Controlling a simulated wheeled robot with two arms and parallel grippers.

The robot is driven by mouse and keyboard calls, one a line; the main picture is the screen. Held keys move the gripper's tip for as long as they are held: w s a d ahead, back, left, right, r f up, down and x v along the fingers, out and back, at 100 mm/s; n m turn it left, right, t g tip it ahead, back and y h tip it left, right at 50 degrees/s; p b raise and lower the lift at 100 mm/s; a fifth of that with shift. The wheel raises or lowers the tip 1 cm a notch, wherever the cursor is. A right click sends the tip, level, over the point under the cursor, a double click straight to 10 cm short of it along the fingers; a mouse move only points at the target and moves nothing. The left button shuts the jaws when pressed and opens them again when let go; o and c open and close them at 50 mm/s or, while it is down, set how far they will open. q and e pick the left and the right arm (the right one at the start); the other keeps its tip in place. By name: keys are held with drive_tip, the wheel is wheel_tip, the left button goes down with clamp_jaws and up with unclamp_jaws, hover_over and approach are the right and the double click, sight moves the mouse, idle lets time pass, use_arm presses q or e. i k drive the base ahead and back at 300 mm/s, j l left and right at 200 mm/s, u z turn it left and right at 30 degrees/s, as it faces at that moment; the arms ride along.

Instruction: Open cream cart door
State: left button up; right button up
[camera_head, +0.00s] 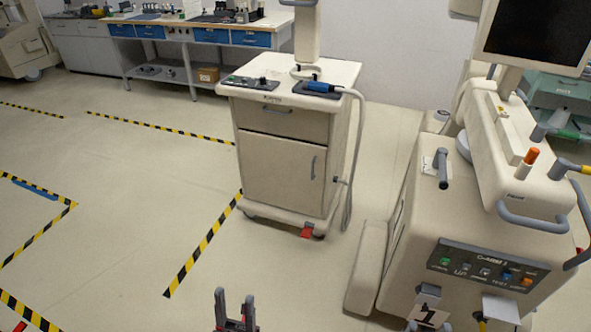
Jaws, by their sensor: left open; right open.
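The cream cart (240,180) stands upright ahead of me, near the middle of the head view. Its door (275,172) is the large lower front panel and looks closed. A vertical grey handle (313,168) is on the door's right side. A drawer (280,121) with a horizontal handle sits above the door. My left gripper (235,297) is open and empty at the bottom edge, in front of and below the cart, apart from it. My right gripper (429,326) barely shows at the bottom edge, its tips apart, in front of the large machine. Most of both arms is out of view.
A large cream machine (420,225) with a monitor (535,35) fills the right side. A grey hose (349,200) hangs along the cart's right side. A workbench (185,35) stands at the back. Floor left of the cart is clear, marked with striped tape (203,245).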

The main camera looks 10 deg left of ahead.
sight(284, 174)
drive_tip(key=u, duration=0.45)
drive_tip(key=i+l+u, duration=0.1)
drive_tip(key=i, duration=0.4)
drive_tip(key=i+l+u, duration=0.15)
drive_tip(key=i+l, duration=0.2)
drive_tip(key=i, duration=0.15)
drive_tip(key=i+l+u, duration=0.1)
drive_tip(key=i+l, duration=0.2)
drive_tip(key=i, duration=0.2)
